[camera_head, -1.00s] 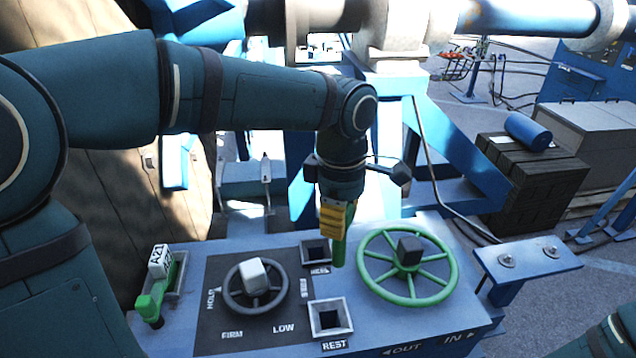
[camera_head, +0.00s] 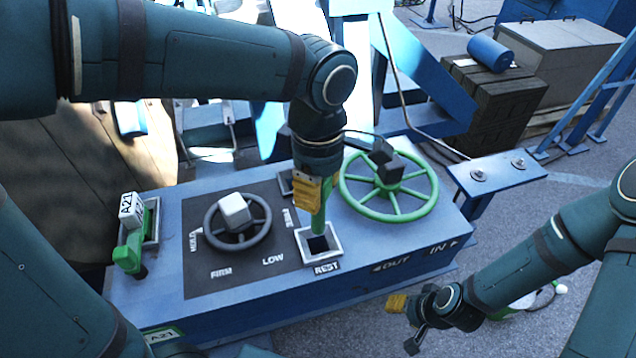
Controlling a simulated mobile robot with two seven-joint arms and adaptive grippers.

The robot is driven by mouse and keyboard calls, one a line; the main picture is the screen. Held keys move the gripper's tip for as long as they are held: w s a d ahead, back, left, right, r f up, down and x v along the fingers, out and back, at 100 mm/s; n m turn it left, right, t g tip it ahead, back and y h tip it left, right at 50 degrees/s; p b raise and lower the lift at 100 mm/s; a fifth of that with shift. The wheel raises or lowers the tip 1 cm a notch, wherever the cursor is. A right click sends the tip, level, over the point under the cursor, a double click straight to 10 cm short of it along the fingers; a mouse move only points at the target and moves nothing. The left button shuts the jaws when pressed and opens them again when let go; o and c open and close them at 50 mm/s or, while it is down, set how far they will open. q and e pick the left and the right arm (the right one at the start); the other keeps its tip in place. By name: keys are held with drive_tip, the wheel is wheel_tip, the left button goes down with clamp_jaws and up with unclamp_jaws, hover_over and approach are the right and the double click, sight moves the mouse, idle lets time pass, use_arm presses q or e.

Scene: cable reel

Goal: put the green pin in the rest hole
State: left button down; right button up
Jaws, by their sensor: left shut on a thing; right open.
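My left gripper (camera_head: 316,188) is shut on the green pin (camera_head: 318,222), which points down from the yellow fingers. The pin's lower end is over the back part of the square rest hole (camera_head: 337,252), labelled REST. I cannot tell whether the tip is inside the frame or just above it. A second square hole (camera_head: 285,183) lies behind, mostly hidden by my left gripper. My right gripper (camera_head: 402,325) is open and empty, off the right front of the blue console (camera_head: 250,312), over the floor.
A green handwheel (camera_head: 421,207) stands right of my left gripper. A dark wheel with a white knob (camera_head: 234,211) sits on the grey panel. A blue bracket (camera_head: 495,174) projects at the right.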

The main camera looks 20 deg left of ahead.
sight(318, 230)
use_arm(q)
drive_tip(key=shift+f+b, duration=1.2)
drive_tip(key=shift+f, duration=0.5)
drive_tip(key=shift+f+b, duration=3.2)
drive_tip(key=shift+f, duration=0.9)
drive_tip(key=shift+f+b, duration=0.6)
drive_tip(key=shift+f, duration=0.1)
use_arm(e)
wheel_tip(318, 230, down, 11)
drive_tip(key=s, duration=0.2)
drive_tip(key=shift+a+r+g, duration=0.15)
drive_tip(key=shift+a+g, duration=0.15)
use_arm(q)
drive_tip(key=c, duration=0.6)
unclamp_jaws()
wheel_tip(318, 230, up, 12)
drive_tip(key=shift+s, duration=0.1)
use_arm(e)
drive_tip(key=shift+s, duration=0.1)
